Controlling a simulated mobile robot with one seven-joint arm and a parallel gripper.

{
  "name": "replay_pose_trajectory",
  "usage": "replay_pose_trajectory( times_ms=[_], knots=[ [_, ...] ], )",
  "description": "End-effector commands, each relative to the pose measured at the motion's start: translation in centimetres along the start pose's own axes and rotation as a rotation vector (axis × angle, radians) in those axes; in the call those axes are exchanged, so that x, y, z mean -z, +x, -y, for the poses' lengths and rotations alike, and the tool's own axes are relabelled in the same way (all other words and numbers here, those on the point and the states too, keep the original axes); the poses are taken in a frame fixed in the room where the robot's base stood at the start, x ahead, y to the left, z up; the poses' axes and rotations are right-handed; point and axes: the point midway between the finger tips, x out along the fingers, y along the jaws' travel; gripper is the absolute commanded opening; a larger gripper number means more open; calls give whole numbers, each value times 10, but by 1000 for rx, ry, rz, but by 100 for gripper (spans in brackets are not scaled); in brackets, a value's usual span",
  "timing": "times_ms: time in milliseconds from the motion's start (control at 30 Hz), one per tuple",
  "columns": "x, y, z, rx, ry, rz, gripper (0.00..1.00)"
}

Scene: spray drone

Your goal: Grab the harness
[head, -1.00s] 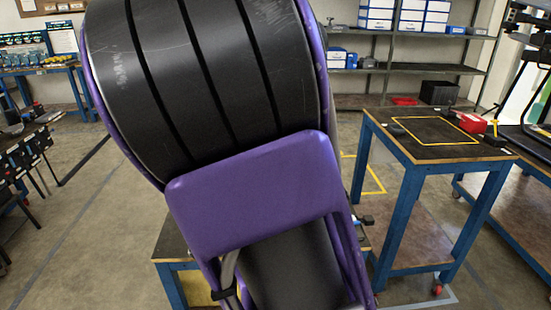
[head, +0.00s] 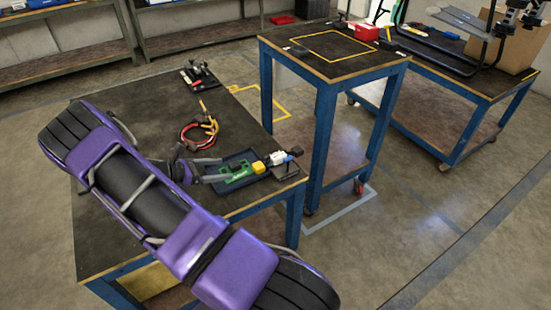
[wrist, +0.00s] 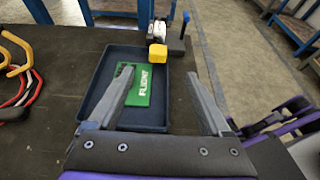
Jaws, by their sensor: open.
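The harness (head: 198,130) looks like a loop of red, yellow and black cable lying on the dark top of the near workbench. Part of it shows at the left edge of the wrist view (wrist: 22,88). My gripper (head: 222,170) is open and empty. In the wrist view its two fingers (wrist: 160,75) are spread above a dark blue tray (wrist: 90,101). The harness lies to the left of the fingers there, apart from them. The tray also shows in the head view, partly hidden by my gripper.
A green piece marked "FLIGHT" (wrist: 139,86) lies in the tray. A yellow block (wrist: 157,53) and white and black parts stand at the tray's far end. A black fixture (head: 200,75) sits on the bench's far corner. A taller blue-legged table (head: 330,68) stands to the right.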

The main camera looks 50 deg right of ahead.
Motion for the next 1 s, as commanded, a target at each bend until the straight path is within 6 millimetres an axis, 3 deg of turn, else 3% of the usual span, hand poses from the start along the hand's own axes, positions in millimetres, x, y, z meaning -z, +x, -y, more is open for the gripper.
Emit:
replay_pose_trajectory(
  times_ms=[300,433,733,1000],
  knots=[
    [0,71,0,1,0,1,82],
    [0,88,-1,-1,1,-1,82],
    [1,106,-2,-2,0,-1,82],
    [1,144,-3,-3,1,0,82]
  ],
)
